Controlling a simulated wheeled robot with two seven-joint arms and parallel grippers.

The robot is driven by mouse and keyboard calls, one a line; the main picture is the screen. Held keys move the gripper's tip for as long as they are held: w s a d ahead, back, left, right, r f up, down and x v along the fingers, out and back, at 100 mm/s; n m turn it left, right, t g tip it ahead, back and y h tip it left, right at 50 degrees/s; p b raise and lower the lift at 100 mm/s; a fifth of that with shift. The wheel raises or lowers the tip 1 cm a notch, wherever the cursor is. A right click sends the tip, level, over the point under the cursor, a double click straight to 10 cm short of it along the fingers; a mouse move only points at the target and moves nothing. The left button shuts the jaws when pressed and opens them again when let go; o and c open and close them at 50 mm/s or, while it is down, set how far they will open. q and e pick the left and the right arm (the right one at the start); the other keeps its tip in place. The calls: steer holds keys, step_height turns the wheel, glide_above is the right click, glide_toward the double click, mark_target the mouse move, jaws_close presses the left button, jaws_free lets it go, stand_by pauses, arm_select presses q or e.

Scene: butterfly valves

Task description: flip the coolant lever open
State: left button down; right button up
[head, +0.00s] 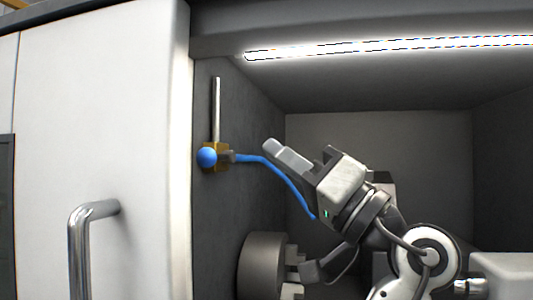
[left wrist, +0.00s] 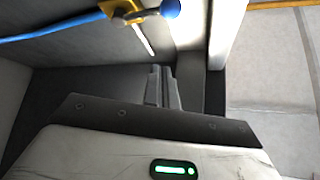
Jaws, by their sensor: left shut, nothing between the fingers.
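The coolant valve has a brass body (head: 219,151) on the dark left wall of the machine's interior, with a blue ball (head: 206,157) at its front. My right gripper is not in view.
A thin metal pipe (head: 216,108) rises from the valve. A dark round chuck (head: 262,266) projects from the wall below. A white door (head: 95,130) with a metal handle (head: 80,245) stands left.

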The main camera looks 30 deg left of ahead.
mark_target(218, 157)
arm_select(q)
steer(key=s+p+x, duration=0.1)
steer(key=p+x, duration=0.2)
steer(key=x, duration=0.6)
steer(key=shift+s+a+f, duration=0.1)
steer(key=shift+s+f, duration=0.2)
steer(key=shift+f, duration=0.6)
steer(key=shift+s+f, duration=0.25)
steer(key=shift+f, duration=0.65)
